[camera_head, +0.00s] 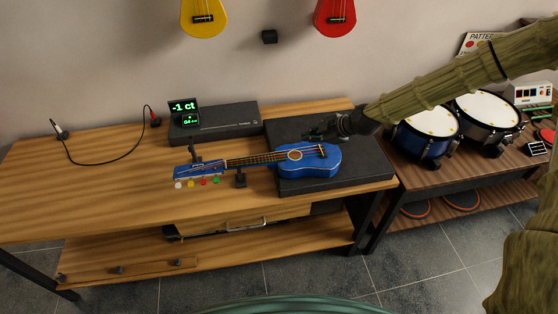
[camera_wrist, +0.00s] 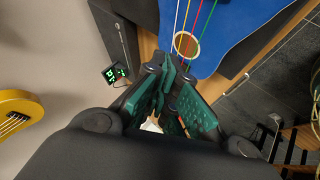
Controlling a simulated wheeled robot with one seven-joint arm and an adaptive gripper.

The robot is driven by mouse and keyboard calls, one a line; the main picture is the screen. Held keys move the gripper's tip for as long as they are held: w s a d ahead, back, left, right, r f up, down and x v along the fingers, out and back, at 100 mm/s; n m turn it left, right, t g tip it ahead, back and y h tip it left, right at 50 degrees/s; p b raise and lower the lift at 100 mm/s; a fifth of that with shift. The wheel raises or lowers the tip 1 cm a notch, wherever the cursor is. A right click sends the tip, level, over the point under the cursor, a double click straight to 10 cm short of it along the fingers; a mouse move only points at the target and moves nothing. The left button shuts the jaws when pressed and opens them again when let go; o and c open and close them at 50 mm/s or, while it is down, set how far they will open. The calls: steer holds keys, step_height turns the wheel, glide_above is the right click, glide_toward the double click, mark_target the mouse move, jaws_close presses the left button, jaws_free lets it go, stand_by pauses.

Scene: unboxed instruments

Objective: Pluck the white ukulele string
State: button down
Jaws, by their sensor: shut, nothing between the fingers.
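The blue ukulele (camera_head: 324,167) lies on a dark mat, its neck pointing left. Small white, yellow, red and green tuning knobs line its head. In the wrist view, the blue body (camera_wrist: 235,35) fills the upper right. Several coloured strings run over it past the round sound hole; the palest one, seemingly the white string (camera_wrist: 175,28), is leftmost. My gripper (camera_head: 308,136) is above the far side of the body, near the sound hole. In the wrist view, my gripper (camera_wrist: 172,75) is shut and empty, tips near the strings' lower part. Contact with a string cannot be told.
The dark mat (camera_head: 292,131) lies on the wooden table (camera_head: 110,190). A small stand (camera_head: 241,180) is by the ukulele's neck. A tuner display (camera_head: 183,107) reading -1 ct stands behind. Drums (camera_head: 426,125) stand on a lower table at right. The table's left part is mostly clear.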

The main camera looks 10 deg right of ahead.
steer(key=s+a+f+m+g+h+b, duration=0.1)
steer(key=s+a+f+m+g+b, duration=0.3)
steer(key=s+f, duration=0.7)
steer(key=s+a+f+m+h+p, duration=0.15)
steer(key=s+f+m, duration=0.35)
steer(key=s+f, duration=0.65)
steer(key=s+d+f+m+g+h+b, duration=0.1)
steer(key=s+d+f+m, duration=0.1)
steer(key=s, duration=0.6)
steer(key=s+d+f+m+h+b, duration=0.1)
steer(key=s+d+f+m, duration=0.1)
steer(key=s+m, duration=0.2)
steer(key=s+d+f+m+g+h+b, duration=0.1)
steer(key=s+d+f+m+h, duration=0.1)
steer(key=s, duration=0.9)
steer(key=shift+s+f+m+g, duration=0.25)
steer(key=shift+s+m+g, duration=0.05)
steer(key=shift+m, duration=0.3)
